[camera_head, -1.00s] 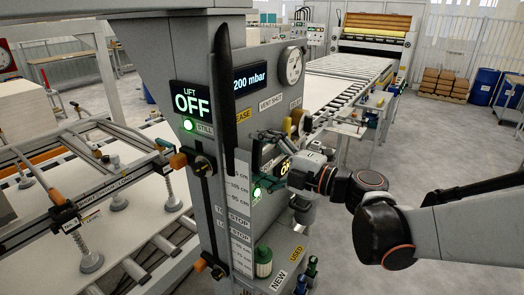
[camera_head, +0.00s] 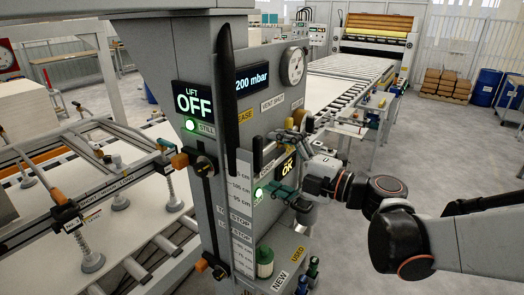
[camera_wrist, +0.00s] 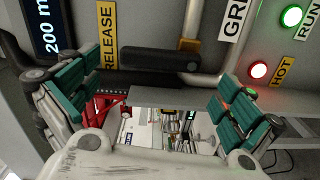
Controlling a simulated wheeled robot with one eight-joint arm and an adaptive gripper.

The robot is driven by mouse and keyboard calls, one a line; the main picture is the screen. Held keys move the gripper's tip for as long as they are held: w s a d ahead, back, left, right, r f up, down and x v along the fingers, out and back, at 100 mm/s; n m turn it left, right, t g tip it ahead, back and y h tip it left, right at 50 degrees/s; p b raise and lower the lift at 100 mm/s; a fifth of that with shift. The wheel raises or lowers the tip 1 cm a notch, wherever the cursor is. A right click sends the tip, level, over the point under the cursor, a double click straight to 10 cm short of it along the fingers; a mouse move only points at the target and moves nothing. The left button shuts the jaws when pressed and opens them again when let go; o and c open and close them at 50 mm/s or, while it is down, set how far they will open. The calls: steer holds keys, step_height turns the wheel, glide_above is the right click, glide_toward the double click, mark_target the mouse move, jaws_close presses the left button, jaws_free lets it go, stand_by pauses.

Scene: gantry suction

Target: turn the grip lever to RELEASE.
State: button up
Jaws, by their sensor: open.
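In the wrist view a black lever handle (camera_wrist: 160,60) lies sideways, between a yellow RELEASE label (camera_wrist: 107,35) at its left and a partly cut-off white label starting GR (camera_wrist: 235,18) at its upper right. My gripper (camera_wrist: 160,78) is open, with a teal-padded finger on each side of the handle in the picture. I cannot tell whether either finger touches it. In the head view my gripper (camera_head: 280,165) is at the right face of the grey column (camera_head: 226,215), and the lever is hard to make out there. Part of the RELEASE label (camera_head: 245,115) shows.
The column bears a LIFT OFF display (camera_head: 194,102), a 200 mbar display (camera_head: 250,78) and a round gauge (camera_head: 294,66). In the wrist view a red HOT light (camera_wrist: 258,70) and a green RUN light (camera_wrist: 292,16) are at right. A roller conveyor (camera_head: 340,85) runs behind.

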steer(key=v, duration=0.4)
steer(key=shift+s+d, duration=0.2)
steer(key=s+f+m+g+h+b, duration=0.3)
steer(key=s+f+m+h+b, duration=0.3)
steer(key=f+m, duration=0.6)
steer(key=s+d+f+m+h+b, duration=0.3)
steer(key=s+d+f+m+h, duration=0.5)
steer(key=d+m, duration=0.5)
steer(key=s+f+m, duration=0.1)
steer(key=m, duration=0.1)
steer(key=shift+s+m+h, duration=0.3)
steer(key=shift+s+h, duration=0.1)
